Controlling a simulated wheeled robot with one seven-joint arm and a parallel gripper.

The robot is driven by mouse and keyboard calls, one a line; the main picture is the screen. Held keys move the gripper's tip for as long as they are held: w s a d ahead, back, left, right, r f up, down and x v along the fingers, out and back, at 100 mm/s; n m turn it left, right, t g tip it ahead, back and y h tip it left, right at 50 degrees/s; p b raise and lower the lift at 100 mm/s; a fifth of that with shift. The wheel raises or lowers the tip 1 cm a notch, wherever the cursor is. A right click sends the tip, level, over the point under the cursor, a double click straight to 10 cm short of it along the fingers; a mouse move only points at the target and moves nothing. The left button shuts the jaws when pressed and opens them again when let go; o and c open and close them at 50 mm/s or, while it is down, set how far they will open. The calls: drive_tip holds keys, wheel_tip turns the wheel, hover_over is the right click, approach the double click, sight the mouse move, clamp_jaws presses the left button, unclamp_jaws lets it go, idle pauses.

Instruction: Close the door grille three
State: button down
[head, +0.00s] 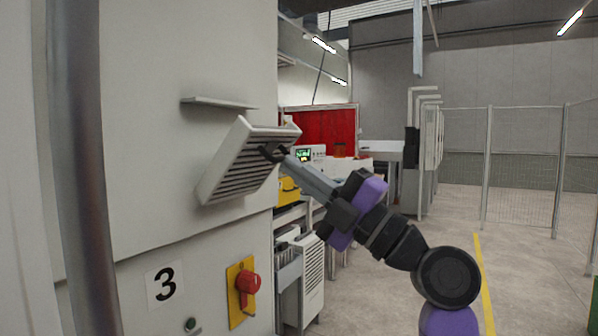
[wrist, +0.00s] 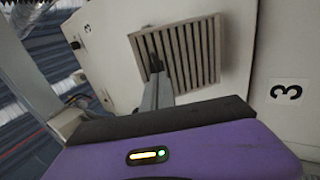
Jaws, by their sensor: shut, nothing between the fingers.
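The door grille (head: 243,165) is a white slatted panel on the white cabinet, above the label 3. It stands tilted out from the cabinet face, partly open. In the wrist view the slatted grille (wrist: 196,57) shows just ahead of my gripper. My gripper (head: 272,153) is shut with nothing held. Its tips are at the upper right part of the grille's slatted face, touching it or very close; I cannot tell which. In the wrist view my gripper (wrist: 154,58) overlaps the left part of the slats.
The label 3 (head: 165,284) and a red knob on a yellow plate (head: 244,287) are below the grille. A small ledge (head: 219,103) juts out above it. A grey vertical post (head: 85,170) stands at left. Open floor (head: 400,290) lies to the right.

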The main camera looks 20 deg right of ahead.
sight(276, 131)
drive_tip(key=shift+w+a+r+g+h+p, duration=0.15)
drive_tip(key=shift+r+g+h+p, duration=0.2)
drive_tip(key=shift+r, duration=0.2)
drive_tip(key=shift+w+a+r+g+h+p, duration=0.15)
drive_tip(key=shift+r+g+p, duration=0.1)
drive_tip(key=shift+r+p, duration=0.25)
drive_tip(key=shift+w+a+r+g+h+p, duration=0.2)
drive_tip(key=shift+w+r+g+h+p, duration=0.25)
drive_tip(key=shift+r+p, duration=0.35)
drive_tip(key=shift+w+a+r+g+h+p, duration=0.35)
drive_tip(key=shift+w+r+g+p, duration=0.1)
drive_tip(key=shift+r+g+p, duration=0.1)
drive_tip(key=shift+w+a+r+g+h+p, duration=0.3)
drive_tip(key=shift+w+r+g+p, duration=0.15)
drive_tip(key=shift+r+g+p, duration=0.1)
drive_tip(key=shift+w+a+r, duration=0.55)
drive_tip(key=shift+w+a, duration=0.05)
drive_tip(key=shift+w, duration=0.2)
drive_tip(key=shift+w+a+r, duration=0.4)
drive_tip(key=shift+w+a, duration=0.05)
drive_tip(key=shift+w, duration=0.15)
